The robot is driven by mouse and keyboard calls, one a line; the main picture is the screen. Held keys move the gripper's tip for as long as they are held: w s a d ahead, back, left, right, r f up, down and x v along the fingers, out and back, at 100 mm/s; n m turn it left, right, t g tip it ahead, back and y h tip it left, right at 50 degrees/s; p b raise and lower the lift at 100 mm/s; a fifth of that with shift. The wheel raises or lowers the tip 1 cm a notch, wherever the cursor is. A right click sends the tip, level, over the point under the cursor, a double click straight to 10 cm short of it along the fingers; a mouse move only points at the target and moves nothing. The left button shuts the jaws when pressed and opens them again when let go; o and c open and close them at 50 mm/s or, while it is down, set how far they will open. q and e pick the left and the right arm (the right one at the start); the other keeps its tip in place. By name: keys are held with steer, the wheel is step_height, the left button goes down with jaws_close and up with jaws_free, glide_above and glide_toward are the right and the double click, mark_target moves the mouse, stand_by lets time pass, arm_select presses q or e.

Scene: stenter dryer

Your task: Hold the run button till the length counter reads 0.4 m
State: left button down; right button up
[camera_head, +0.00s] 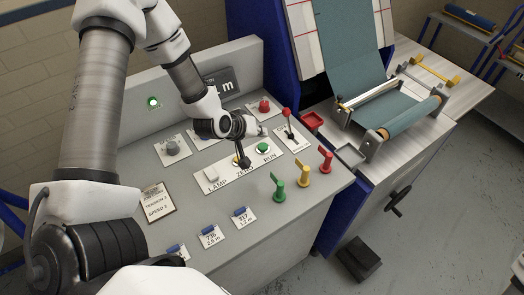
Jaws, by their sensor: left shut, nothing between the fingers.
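The green run button (263,147) sits on a pale plate labelled RUN on the sloping grey console. My left gripper (244,163) is shut and empty. I cannot tell whether the fingertips touch the panel. The length counter (229,88) is a dark display at the back of the console; my arm hides its left part, and only the end of its reading with "m" shows. My right gripper is not in view.
A white lamp switch (211,174) is left on the plate. A red mushroom button (264,106) and a red-knobbed lever (287,120) stand behind right. Green (278,188), yellow (303,174) and red (325,159) handles stand in front. Teal fabric (350,45) runs into rollers at right.

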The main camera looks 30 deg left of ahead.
mark_target(261, 146)
arm_select(q)
step_height(261, 146, down, 2)
steer(key=shift+w+b, duration=0.1)
steer(key=shift+b, duration=0.35)
steer(key=shift+w+f+b, duration=0.25)
steer(key=shift+f+b, duration=0.1)
steer(key=shift+f, duration=0.2)
steer(key=shift+s+r, duration=0.15)
steer(key=shift+s, duration=0.05)
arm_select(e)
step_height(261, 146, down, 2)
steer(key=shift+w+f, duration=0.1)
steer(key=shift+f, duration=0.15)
arm_select(q)
steer(key=shift+w, duration=0.15)
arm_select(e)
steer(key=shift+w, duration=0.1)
arm_select(q)
steer(key=shift+f+b, duration=0.35)
steer(key=shift+f, duration=0.1)
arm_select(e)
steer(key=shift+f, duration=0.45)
arm_select(q)
steer(key=shift+f+b, duration=0.5)
steer(key=shift+f, duration=0.05)
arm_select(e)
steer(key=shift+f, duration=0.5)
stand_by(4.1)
